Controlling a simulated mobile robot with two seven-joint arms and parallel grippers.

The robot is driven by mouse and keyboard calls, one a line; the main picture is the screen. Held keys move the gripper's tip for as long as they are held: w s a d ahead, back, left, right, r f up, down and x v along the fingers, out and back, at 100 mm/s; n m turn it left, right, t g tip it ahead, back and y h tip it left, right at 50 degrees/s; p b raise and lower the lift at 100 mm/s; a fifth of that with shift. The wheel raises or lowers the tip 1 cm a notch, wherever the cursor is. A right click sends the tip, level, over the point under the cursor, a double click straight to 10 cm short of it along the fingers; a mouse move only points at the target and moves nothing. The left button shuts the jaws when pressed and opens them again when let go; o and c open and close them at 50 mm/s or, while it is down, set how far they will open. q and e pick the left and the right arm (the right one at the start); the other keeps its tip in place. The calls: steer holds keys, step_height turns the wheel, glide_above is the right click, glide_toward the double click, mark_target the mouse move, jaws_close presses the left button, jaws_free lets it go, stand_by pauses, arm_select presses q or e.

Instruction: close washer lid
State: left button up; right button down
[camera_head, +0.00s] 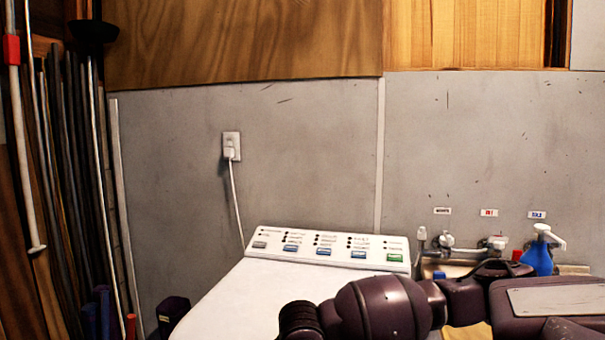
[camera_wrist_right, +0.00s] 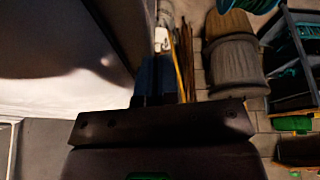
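The white washer (camera_head: 250,295) stands at the lower middle of the head view, with its control panel (camera_head: 330,250) at the back. A smooth white surface lies in front of the panel; no open tub shows, and its front is cut off by the frame. I cannot tell whether this surface is the lid. My right arm reaches in from the right across the washer's right side, hiding part of it. In the right wrist view, my right gripper (camera_wrist_right: 156,78) has its dark fingers close together with nothing seen between them. A pale panel (camera_wrist_right: 60,95) is at their left. My left gripper is out of view.
Water taps (camera_head: 465,244) and a blue spray bottle (camera_head: 540,255) are behind my right arm. Poles and boards (camera_head: 75,170) lean at the left. The wrist view shows ribbed baskets (camera_wrist_right: 235,65) and a dark shelf (camera_wrist_right: 295,60) on the right, with tiled floor between.

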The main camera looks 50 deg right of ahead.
arm_select(q)
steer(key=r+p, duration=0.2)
steer(key=p, duration=0.1)
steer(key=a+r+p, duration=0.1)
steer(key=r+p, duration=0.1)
steer(key=p, duration=0.1)
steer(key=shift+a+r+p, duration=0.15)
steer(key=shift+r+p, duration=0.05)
steer(key=shift+p, duration=0.15)
arm_select(e)
steer(key=s+a+r, duration=0.2)
steer(key=r, duration=0.3)
steer(key=s+a+r, duration=0.2)
steer(key=s+r, duration=0.1)
steer(key=r, duration=0.3)
steer(key=shift+s+r, duration=0.15)
steer(key=shift+s, duration=0.15)
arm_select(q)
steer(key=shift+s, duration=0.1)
